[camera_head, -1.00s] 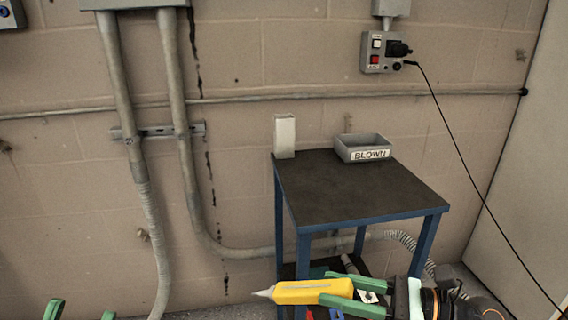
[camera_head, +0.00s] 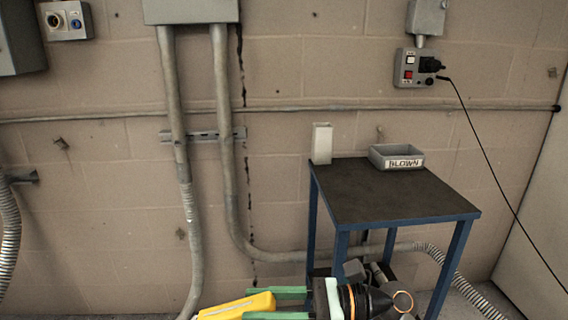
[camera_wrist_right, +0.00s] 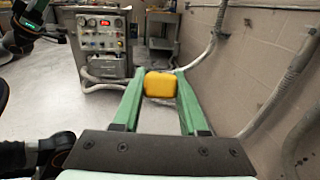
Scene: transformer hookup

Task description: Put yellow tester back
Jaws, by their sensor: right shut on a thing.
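The yellow tester (camera_head: 236,305) is at the bottom of the head view, lying roughly level, its left end cut off by the frame edge. My right gripper (camera_head: 262,303) is shut on it with green fingers on either side. In the right wrist view the tester (camera_wrist_right: 160,85) shows end-on between the fingertips. A white upright open-topped holder (camera_head: 321,145) stands at the back left corner of the small table, apart from the tester. My left gripper (camera_wrist_right: 24,28) shows partly in the upper left of the wrist view; its opening is unclear.
The small blue-legged table (camera_head: 385,196) has a dark, mostly clear top. Conduits (camera_head: 225,130) run down the wall at left. A black cord (camera_head: 490,155) hangs from the wall socket box (camera_head: 418,67). An instrument panel (camera_wrist_right: 103,42) stands beyond.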

